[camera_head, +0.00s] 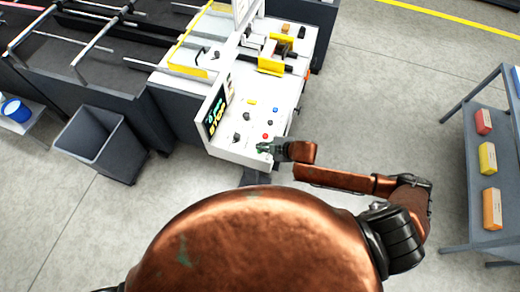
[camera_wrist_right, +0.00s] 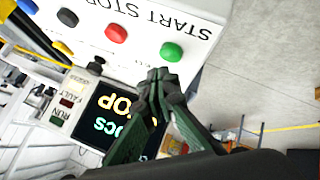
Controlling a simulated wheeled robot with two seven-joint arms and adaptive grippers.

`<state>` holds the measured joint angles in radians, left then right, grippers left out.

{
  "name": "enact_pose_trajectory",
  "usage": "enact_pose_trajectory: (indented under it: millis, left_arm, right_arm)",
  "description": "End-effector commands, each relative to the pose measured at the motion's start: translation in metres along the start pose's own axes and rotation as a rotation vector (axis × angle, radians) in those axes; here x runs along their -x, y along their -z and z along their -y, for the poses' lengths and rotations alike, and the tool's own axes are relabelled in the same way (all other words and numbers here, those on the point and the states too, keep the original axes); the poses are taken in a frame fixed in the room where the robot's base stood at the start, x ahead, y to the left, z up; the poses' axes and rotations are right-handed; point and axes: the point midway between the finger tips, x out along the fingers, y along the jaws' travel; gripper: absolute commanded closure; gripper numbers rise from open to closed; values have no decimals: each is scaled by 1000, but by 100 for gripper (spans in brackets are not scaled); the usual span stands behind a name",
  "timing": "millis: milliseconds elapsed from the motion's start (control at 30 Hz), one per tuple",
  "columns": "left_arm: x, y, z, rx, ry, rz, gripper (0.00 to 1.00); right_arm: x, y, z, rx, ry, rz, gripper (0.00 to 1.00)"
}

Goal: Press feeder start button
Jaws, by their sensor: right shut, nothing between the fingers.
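The control panel (camera_head: 255,125) of the machine carries coloured buttons. In the right wrist view a green button (camera_wrist_right: 171,51) sits beside a red button (camera_wrist_right: 116,33), with upside-down START and STOP lettering along the panel edge. The red button also shows in the head view (camera_head: 265,136). My right gripper (camera_head: 263,148) is at the panel's near edge, its dark green fingers shut and empty. In the wrist view its fingertips (camera_wrist_right: 164,80) appear just below the green button, with a small visible gap; height above the panel is unclear. My left gripper is out of view.
A blue button (camera_head: 275,109), a yellow button and black knobs share the panel. A lit display (camera_wrist_right: 115,115) reads STOP. A dark bin (camera_head: 85,140) stands left of the machine. A shelf with coloured boxes (camera_head: 487,158) is at right; the floor between is clear.

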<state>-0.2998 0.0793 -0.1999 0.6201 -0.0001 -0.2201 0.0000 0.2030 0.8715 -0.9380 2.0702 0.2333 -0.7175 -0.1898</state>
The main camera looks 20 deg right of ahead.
Motion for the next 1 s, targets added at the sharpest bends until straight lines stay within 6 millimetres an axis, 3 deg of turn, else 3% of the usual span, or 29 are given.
enact_pose_trajectory:
  millis: [1000]
  left_arm:
    - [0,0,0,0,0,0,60]
  right_arm:
    - [-7,-5,5,0,0,0,100]
